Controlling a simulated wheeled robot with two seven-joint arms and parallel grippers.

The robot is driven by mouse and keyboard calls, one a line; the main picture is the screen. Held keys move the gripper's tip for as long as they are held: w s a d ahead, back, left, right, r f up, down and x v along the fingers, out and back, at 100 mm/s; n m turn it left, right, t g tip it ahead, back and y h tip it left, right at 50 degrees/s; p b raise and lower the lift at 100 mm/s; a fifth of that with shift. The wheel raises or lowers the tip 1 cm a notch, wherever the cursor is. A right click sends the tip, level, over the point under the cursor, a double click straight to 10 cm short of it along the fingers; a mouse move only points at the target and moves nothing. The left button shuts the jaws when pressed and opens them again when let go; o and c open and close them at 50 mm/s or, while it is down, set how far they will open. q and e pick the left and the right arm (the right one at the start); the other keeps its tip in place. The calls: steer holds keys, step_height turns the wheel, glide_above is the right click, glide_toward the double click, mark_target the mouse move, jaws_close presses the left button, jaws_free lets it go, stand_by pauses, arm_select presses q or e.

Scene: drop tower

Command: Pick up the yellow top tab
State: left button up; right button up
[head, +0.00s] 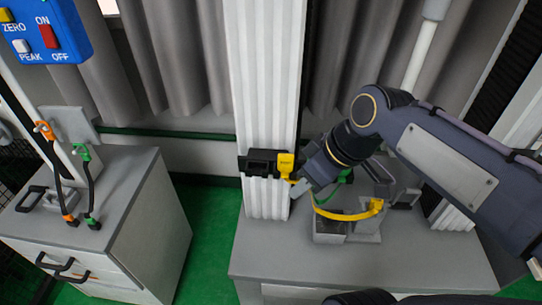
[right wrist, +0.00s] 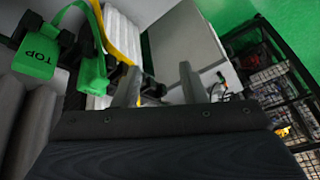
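A yellow tab (head: 286,163) with small dark lettering sits at the right end of a black bracket on the white ribbed column. A curved yellow strap (head: 345,216) runs below my right gripper to the grey block on the bench. My right gripper (head: 297,187) is just right of and below the yellow tab; its tips are partly hidden there. In the right wrist view its fingers (right wrist: 159,85) are apart, with a yellow strap (right wrist: 127,42) behind the left finger. Whether it touches the yellow tab is unclear. My left gripper is not in view.
A green tab marked TOP (right wrist: 37,57) hangs near the gripper in the right wrist view. The black bracket (head: 258,163) crosses the white column (head: 266,80). A grey bench (head: 300,260) lies below. A cabinet (head: 130,220) with orange and green clips stands at left.

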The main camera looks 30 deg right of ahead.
mark_target(289, 155)
steer(key=w+d+r+n+g, duration=0.1)
steer(key=w+d+r+n, duration=0.3)
steer(key=w+n, duration=0.35)
steer(key=shift+m+y, duration=0.25)
steer(key=shift+y, duration=0.15)
steer(key=x, duration=0.7)
steer(key=shift+w+f, duration=0.1)
steer(key=shift+w, duration=0.15)
jaws_close()
stand_by(0.3)
